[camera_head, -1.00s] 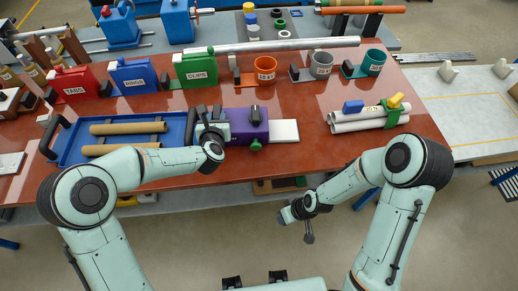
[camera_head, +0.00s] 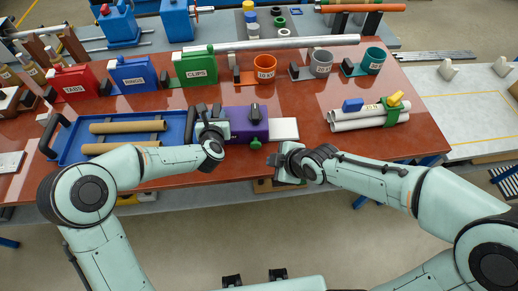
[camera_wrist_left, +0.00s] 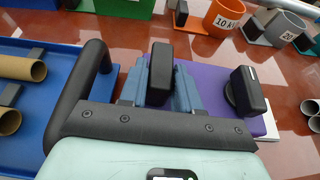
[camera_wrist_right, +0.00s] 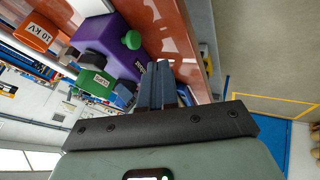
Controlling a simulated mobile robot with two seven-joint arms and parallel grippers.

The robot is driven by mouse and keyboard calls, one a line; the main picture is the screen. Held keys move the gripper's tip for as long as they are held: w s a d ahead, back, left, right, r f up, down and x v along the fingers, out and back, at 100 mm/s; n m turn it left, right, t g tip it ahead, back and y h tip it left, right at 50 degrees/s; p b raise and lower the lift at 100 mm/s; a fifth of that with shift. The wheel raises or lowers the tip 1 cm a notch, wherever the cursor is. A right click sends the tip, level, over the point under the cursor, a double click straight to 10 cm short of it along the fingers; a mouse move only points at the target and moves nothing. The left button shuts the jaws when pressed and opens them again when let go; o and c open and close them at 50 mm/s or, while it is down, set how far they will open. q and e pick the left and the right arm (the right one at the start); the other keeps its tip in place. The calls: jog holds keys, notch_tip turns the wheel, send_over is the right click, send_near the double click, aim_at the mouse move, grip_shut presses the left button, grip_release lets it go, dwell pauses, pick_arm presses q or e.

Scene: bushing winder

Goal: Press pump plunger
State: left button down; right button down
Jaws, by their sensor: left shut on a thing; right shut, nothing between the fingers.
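The purple pump box (camera_head: 240,122) stands on the red-brown table with a black post (camera_head: 256,114) on top and a green round knob (camera_head: 256,143) on its near side. My left gripper (camera_head: 212,128) is at the box's left end. In the left wrist view its fingers (camera_wrist_left: 160,85) are shut on a black upright block (camera_wrist_left: 161,66). My right gripper (camera_head: 282,165) is near the table's front edge, to the right of and nearer than the green knob. In the right wrist view its fingers (camera_wrist_right: 162,85) are shut and empty, apart from the green knob (camera_wrist_right: 132,40).
A blue tray (camera_head: 66,152) with brown tubes lies to the left. A white plate (camera_head: 284,130) adjoins the box's right side. Red, blue and green labelled bins (camera_head: 194,68) and several cups stand behind.

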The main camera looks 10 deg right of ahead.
aim_at(256, 145)
jog(key=shift+f, duration=0.15)
jog(key=shift+x, duration=4.95)
jog(key=shift+w+d, duration=0.2)
jog(key=shift+w, duration=1.75)
jog(key=shift+w, duration=0.1)
